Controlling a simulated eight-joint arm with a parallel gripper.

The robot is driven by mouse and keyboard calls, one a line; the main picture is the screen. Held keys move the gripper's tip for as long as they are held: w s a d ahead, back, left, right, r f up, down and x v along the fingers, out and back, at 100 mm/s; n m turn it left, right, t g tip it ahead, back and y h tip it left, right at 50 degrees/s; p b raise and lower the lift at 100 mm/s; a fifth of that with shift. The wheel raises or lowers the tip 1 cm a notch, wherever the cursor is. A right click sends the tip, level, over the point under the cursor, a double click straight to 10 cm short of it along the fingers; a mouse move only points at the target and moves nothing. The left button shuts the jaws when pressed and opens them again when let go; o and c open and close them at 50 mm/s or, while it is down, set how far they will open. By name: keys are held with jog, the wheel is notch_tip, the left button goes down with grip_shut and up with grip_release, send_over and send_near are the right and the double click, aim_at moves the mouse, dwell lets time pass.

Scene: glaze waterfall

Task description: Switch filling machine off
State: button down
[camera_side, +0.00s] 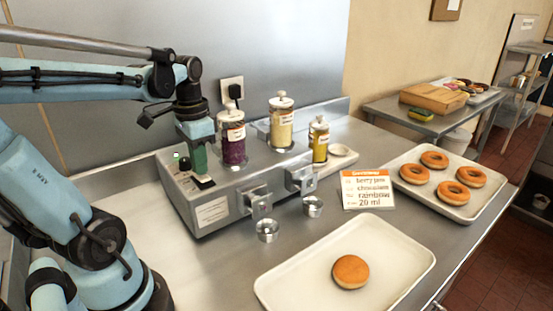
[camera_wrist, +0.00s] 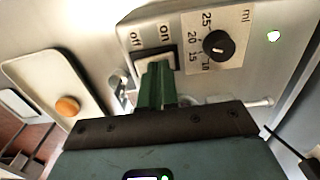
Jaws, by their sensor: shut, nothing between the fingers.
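The filling machine (camera_side: 232,200) is a grey metal box on the counter, with two nozzles on its front. Its rocker switch (camera_wrist: 152,60) shows in the wrist view with "on" and "off" labels. My gripper (camera_wrist: 155,84) is shut and empty, its green fingertips over or at the switch; they hide part of it, and I cannot tell contact or switch position. A black dial (camera_wrist: 217,43) with an ml scale sits beside the switch. In the side view my gripper (camera_side: 203,181) points down at the machine's left end. A green light (camera_side: 176,155) shows there.
Jars with purple (camera_side: 233,147), yellow (camera_side: 281,130) and olive-yellow (camera_side: 319,147) fillings stand on the machine. Two small metal cups (camera_side: 267,232) are in front. A tray (camera_side: 400,258) holds one doughnut; another tray (camera_side: 487,200) holds several. An order card (camera_side: 367,190) reads 20 ml.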

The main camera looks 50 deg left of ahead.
jog(key=shift+d+r, duration=0.1)
dwell(0.3)
notch_tip(320, 180, up, 14)
jog(key=a, duration=0.2)
jog(key=shift+a, duration=0.2)
dwell(0.4)
jog(key=w+d+f+t, duration=0.3)
jog(key=d+f+t, duration=0.1)
jog(key=d+f, duration=0.4)
jog(key=w+d+f+t, duration=0.3)
jog(key=d+f, duration=0.4)
jog(key=d, duration=0.1)
jog(key=s+a+r+g+h, duration=0.1)
jog(key=s+a+r+g, duration=0.25)
jog(key=a+r, duration=0.4)
jog(key=s+a+r+g+h, duration=0.1)
jog(key=s+a+r+g, duration=0.25)
jog(key=a+r, duration=0.4)
jog(key=f, duration=0.4)
jog(key=d+f, duration=0.1)
jog(key=f, duration=0.4)
jog(key=w+d+f, duration=0.1)
jog(key=f, duration=0.4)
jog(key=shift+d+f, duration=0.15)
jog(key=shift+d, duration=0.1)
